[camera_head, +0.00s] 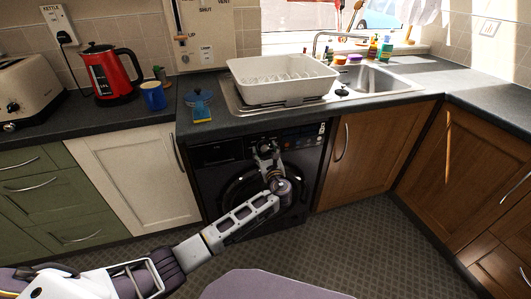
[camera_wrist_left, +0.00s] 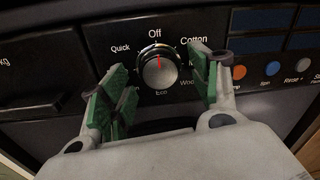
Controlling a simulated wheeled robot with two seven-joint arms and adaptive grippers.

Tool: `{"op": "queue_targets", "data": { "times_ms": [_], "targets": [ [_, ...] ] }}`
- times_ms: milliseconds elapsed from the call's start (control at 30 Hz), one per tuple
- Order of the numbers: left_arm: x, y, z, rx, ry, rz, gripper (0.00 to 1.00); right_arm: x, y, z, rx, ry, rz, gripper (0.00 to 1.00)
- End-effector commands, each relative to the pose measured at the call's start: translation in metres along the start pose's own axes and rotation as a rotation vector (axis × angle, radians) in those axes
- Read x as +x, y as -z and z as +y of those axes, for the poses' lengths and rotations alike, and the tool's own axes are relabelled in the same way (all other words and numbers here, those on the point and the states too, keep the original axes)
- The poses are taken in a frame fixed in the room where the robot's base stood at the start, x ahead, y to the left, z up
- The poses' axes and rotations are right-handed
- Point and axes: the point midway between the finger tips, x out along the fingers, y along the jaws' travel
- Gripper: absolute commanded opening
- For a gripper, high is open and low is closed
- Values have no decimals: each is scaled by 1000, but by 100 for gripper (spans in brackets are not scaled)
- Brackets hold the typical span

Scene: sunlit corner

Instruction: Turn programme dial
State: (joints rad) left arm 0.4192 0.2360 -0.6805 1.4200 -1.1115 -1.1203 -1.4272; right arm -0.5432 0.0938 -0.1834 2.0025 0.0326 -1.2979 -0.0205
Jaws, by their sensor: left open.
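The programme dial (camera_wrist_left: 160,68) is a round silver knob on the black front panel of the washing machine (camera_head: 250,195). My right gripper is not in view.
A detergent drawer (camera_wrist_left: 40,75) is left of the dial, and coloured buttons (camera_wrist_left: 271,69) are right of it. The worktop above holds a white dish rack (camera_head: 282,78), a blue mug (camera_head: 153,96) and a red kettle (camera_head: 110,72). Cupboards flank the machine; the floor in front shows free room.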

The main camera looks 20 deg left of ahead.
Motion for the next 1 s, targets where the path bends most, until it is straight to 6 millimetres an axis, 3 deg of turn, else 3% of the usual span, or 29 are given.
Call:
{"op": "queue_targets", "data": {
  "times_ms": [300,667,1000],
  "targets": [
    [1,0,0,0,0,0,62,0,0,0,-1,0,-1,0],
    [1,0,0,0,-1,0,16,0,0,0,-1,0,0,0],
    [1,0,0,-32,0,-3,16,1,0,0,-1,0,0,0]
  ]
}}
